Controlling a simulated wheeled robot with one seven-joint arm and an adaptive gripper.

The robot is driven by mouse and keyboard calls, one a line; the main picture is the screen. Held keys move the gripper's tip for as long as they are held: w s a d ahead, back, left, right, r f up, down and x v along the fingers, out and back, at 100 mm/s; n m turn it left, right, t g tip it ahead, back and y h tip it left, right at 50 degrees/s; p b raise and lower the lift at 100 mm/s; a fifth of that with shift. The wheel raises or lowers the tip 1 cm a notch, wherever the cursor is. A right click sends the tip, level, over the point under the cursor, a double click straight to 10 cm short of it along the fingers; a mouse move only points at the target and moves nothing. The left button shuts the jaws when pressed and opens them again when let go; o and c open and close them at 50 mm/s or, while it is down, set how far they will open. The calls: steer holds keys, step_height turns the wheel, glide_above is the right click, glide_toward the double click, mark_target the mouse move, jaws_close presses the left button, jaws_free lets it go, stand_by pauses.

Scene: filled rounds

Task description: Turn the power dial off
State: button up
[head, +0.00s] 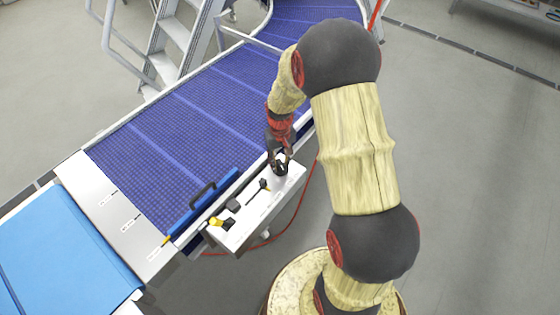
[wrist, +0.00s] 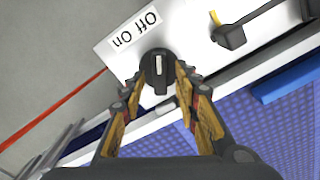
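The power dial is a round black knob with a pale pointer bar. It sits on a white control panel (head: 262,208) beside the conveyor. In the wrist view the dial (wrist: 157,68) lies between and just beyond my fingertips, with an "Off On" label (wrist: 135,28) next to it. The pale bar lies roughly along the picture's vertical. My gripper (wrist: 158,84) is open, one finger on each side of the dial; I cannot tell if either finger touches it. In the head view my gripper (head: 279,160) is over the panel's far end and largely hides the dial.
Other controls share the panel: a black lever (head: 258,191), a dark block (head: 233,205) and a yellow-and-black control (head: 221,223). A blue bar with a black handle (head: 203,195) lies along the belt edge. The blue conveyor (head: 190,130) is left of the panel. A red cable hangs below.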

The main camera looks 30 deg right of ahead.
mark_target(282, 169)
step_height(282, 169, up, 12)
stand_by(0.7)
stand_by(0.4)
steer(key=s+a+r+n+t+b, duration=0.1)
steer(key=s+a+r+t+b, duration=0.1)
steer(key=s+a+r, duration=0.5)
steer(key=s+a+r+n+t+b, duration=0.1)
steer(key=s+a+r+t+b, duration=0.1)
steer(key=s+a+r, duration=0.5)
steer(key=s+r+t, duration=0.1)
steer(key=s, duration=0.5)
steer(key=shift+s+a+t, duration=0.2)
steer(key=shift+s+t, duration=0.1)
steer(key=shift+r, duration=0.1)
